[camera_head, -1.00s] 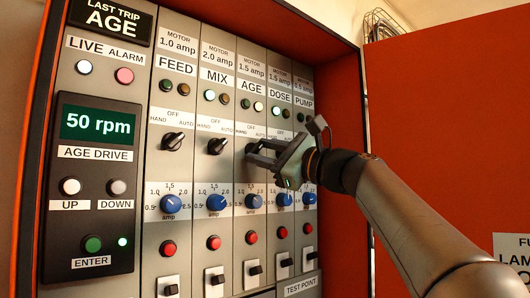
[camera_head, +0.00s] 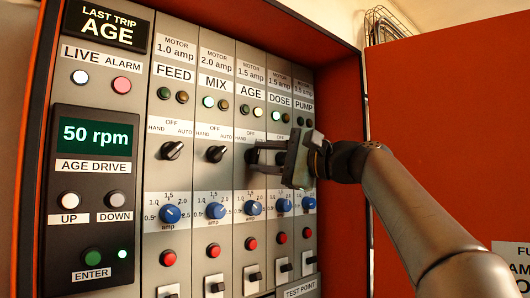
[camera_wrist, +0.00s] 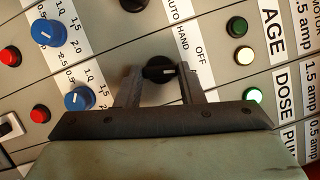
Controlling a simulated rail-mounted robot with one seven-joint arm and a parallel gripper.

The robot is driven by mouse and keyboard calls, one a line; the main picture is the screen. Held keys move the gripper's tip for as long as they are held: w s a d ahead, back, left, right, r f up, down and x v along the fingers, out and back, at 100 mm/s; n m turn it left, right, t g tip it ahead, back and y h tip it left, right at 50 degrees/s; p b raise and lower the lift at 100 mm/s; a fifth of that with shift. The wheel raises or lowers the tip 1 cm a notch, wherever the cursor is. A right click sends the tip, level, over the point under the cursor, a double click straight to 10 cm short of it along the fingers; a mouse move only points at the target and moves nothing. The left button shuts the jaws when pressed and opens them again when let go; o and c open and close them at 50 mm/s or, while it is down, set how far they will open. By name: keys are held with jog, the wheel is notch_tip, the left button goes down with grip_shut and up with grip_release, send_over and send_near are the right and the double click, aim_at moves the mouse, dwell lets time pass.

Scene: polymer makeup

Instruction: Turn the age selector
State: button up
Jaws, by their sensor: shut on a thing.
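The age selector (camera_wrist: 153,70) is a black rotary knob with a white mark, under the AGE label (camera_wrist: 271,33). In the wrist view it sits between the two fingers of my gripper (camera_wrist: 160,82), which is shut on it from both sides. Its white mark points roughly toward OFF. In the head view my gripper (camera_head: 265,157) reaches in from the right at the AGE column, and its fingers largely hide the knob. The AGE column's pale yellow lamp (camera_wrist: 245,57) is lit; its green lamp (camera_wrist: 237,27) looks dim.
The MIX selector (camera_head: 216,154) and FEED selector (camera_head: 172,150) stand to the left. Blue amp dials (camera_head: 253,208) and red buttons (camera_head: 251,243) lie below. The DOSE column is close on the right. A red cabinet door (camera_head: 450,120) stands open at the right.

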jog(key=shift+n+h, duration=0.5)
jog(key=shift+n, duration=0.7)
jog(key=shift+g, duration=0.3)
jog(key=o, duration=1)
jog(key=shift+r, duration=0.1)
jog(key=shift+d, duration=0.1)
jog(key=b+v, duration=0.3)
jog(key=v, duration=1.4)
jog(key=shift+s+d, duration=0.1)
